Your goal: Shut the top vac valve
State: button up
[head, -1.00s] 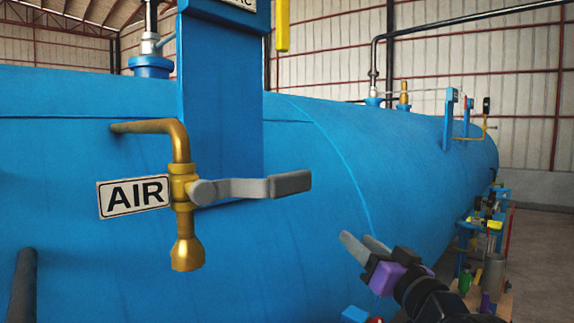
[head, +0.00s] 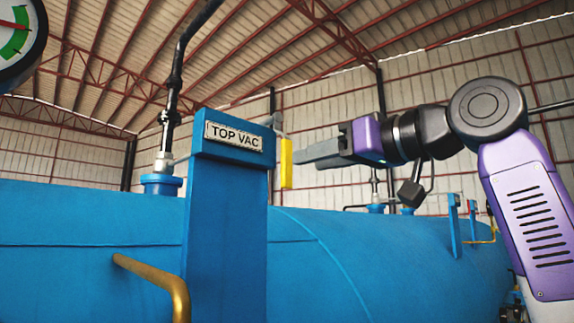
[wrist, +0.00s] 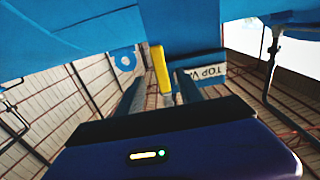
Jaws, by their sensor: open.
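The top vac valve's yellow handle (head: 286,163) hangs downward at the right of the blue post, beside the TOP VAC label (head: 234,136). My gripper (head: 303,157) is raised to the right of the handle, its fingers pointing left at it. In the wrist view the yellow handle (wrist: 160,68) shows between the two open fingers (wrist: 162,84). The fingers are apart and not clamped on it. I cannot tell whether either finger touches the handle. The TOP VAC label (wrist: 203,72) is just right of the handle there.
The blue post (head: 226,230) stands in front of the large blue autoclave tank (head: 90,240). A brass pipe (head: 155,275) juts out at lower left. A gauge (head: 18,40) is at upper left, and a dark vertical pipe (head: 172,90) rises behind the post. Open air surrounds my raised arm.

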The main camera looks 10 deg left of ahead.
aim_at(289, 165)
jog(key=p+x, duration=0.3)
jog(key=x, duration=0.3)
jog(key=shift+w+a+r, duration=0.15)
jog(key=shift+w+a, duration=0.05)
jog(key=shift+a, duration=0.05)
jog(key=shift+w+a, duration=0.3)
jog(key=shift+a, duration=0.15)
grip_shut()
dwell(0.9)
